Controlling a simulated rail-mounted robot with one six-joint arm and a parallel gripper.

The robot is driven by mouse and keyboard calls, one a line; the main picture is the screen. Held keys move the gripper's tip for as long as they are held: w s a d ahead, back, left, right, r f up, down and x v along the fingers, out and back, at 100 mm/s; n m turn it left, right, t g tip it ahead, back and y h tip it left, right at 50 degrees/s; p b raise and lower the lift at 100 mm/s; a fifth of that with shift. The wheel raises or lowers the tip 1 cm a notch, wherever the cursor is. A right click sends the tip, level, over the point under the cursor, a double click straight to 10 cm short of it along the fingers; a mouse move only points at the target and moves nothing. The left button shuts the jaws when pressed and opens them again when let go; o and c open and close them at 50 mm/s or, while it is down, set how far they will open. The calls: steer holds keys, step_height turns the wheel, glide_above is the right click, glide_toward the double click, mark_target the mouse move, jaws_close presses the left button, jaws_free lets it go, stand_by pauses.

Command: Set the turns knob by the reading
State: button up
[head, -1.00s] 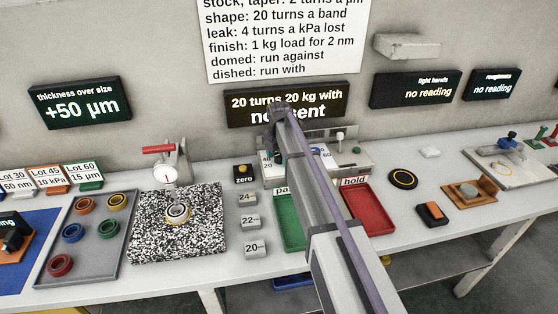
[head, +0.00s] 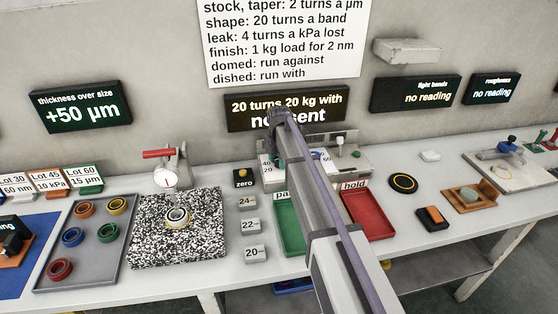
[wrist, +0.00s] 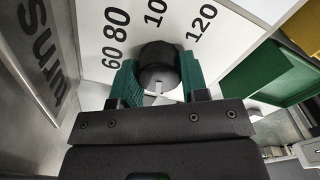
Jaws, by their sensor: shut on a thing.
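In the wrist view my gripper (wrist: 155,88) has its green fingers on both sides of a dark round knob (wrist: 158,62), shut on it. The knob sits on a white dial face with 60, 80, 120 and a partly hidden number around it. Large letters ending in "urns" show at the left. In the head view my arm hides the knob and most of its panel (head: 330,160). The display (head: 290,103) above reads "20 turns 20 kg with", its lower line partly covered by my arm. The thickness display (head: 80,107) reads "+50 µm".
A rule chart (head: 285,45) on the wall includes "stock, taper: 2 turns a µm". Below the panel lie a green tray (head: 288,232) and a red tray (head: 368,215). A speckled plate (head: 205,243) with a ring and a dial gauge (head: 167,178) stand left.

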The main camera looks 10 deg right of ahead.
steer(key=m, duration=0.8)
steer(key=shift+w+m, duration=0.1)
steer(key=shift+m, duration=0.2)
steer(key=m, duration=0.4)
steer(key=shift+w+m, duration=0.1)
steer(key=shift+m, duration=0.2)
steer(key=m, duration=0.9)
steer(key=shift+d, duration=0.1)
steer(key=m, duration=0.4)
steer(key=shift+d+m, duration=0.1)
steer(key=shift+m, duration=0.2)
steer(key=m, duration=0.4)
steer(key=shift+d+m, duration=0.1)
steer(key=shift+m, duration=1.8)
